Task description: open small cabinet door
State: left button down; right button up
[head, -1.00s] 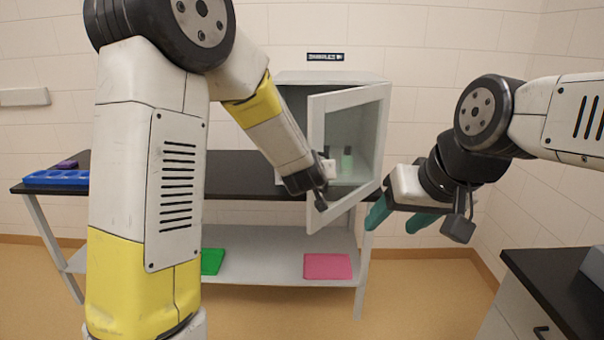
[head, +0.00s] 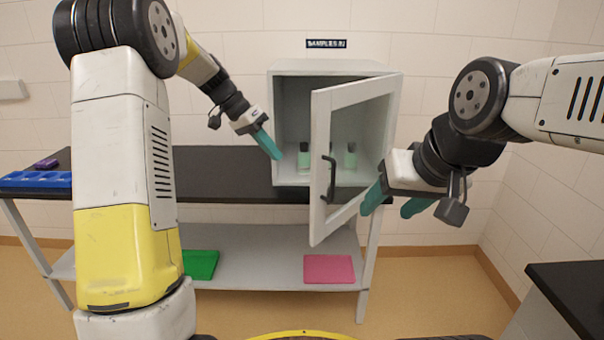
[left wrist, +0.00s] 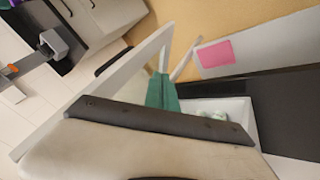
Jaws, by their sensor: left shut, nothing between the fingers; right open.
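The small white cabinet (head: 284,115) stands on the black bench top under a label plate. Its glazed, white-framed door (head: 319,150) is hinged on the right and stands wide open toward me. A dark handle (head: 331,178) is on the door's free edge. Two bottles with green contents (head: 304,158) stand inside. My left gripper (head: 270,147) is shut and empty, in front of the cabinet's left side, apart from the handle. In the left wrist view its green fingers (left wrist: 162,92) show near the door frame. My right gripper (head: 390,202) is open and empty, just right of the door's lower part.
A blue rack (head: 35,180) and a small purple item (head: 46,163) sit at the bench's left end. A green mat (head: 200,264) and a pink mat (head: 329,269) lie on the lower shelf. Another dark-topped counter (head: 570,290) is at lower right.

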pick_arm(q)
jog(key=s+d+f, duration=0.2)
jog(key=d+f, duration=0.5)
jog(key=d, duration=0.1)
jog(key=shift+s+f+m+g, duration=0.15)
jog(key=shift+s+m+g, duration=0.15)
jog(key=shift+s, duration=0.1)
jog(key=shift+d, duration=0.2)
